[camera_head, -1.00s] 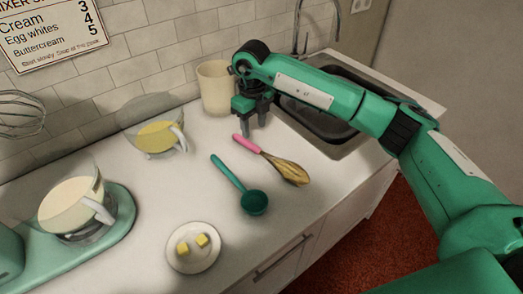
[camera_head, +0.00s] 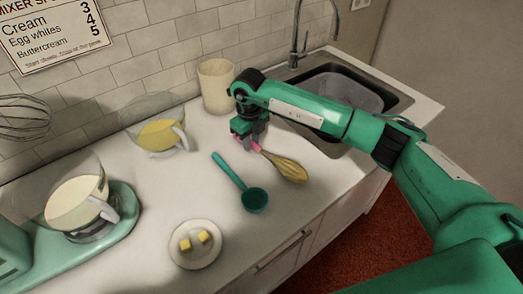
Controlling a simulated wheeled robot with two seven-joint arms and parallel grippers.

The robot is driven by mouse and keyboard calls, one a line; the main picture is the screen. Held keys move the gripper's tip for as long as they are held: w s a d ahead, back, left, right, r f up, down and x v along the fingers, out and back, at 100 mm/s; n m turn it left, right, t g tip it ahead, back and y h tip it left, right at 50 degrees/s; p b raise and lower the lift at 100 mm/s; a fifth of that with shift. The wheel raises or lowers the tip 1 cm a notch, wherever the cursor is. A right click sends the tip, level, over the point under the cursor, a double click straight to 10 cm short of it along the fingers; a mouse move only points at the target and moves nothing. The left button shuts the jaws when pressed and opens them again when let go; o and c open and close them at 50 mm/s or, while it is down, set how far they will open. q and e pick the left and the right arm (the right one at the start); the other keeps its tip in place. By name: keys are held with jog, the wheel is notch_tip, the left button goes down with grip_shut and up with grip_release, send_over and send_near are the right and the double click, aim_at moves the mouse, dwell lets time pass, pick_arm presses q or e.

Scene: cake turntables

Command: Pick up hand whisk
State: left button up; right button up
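The hand whisk (camera_head: 287,167) lies on the white counter, with its golden wire head towards the lower right and its pink handle towards the upper left. My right gripper (camera_head: 250,144) is low over the handle, fingers pointing down. It covers most of the handle, and only short pink parts show beside the fingers. I cannot tell whether the fingers are closed on the handle or only around it. The whisk rests on the counter. My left gripper is out of view.
A green ladle (camera_head: 254,199) lies close left of the whisk. A cream canister (camera_head: 216,86) and the sink (camera_head: 345,95) stand behind. A glass jug (camera_head: 160,135), a plate with butter (camera_head: 196,262) and a mixer bowl (camera_head: 77,203) are left. Another whisk (camera_head: 22,118) shows at the left edge.

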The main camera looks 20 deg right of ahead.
grip_shut()
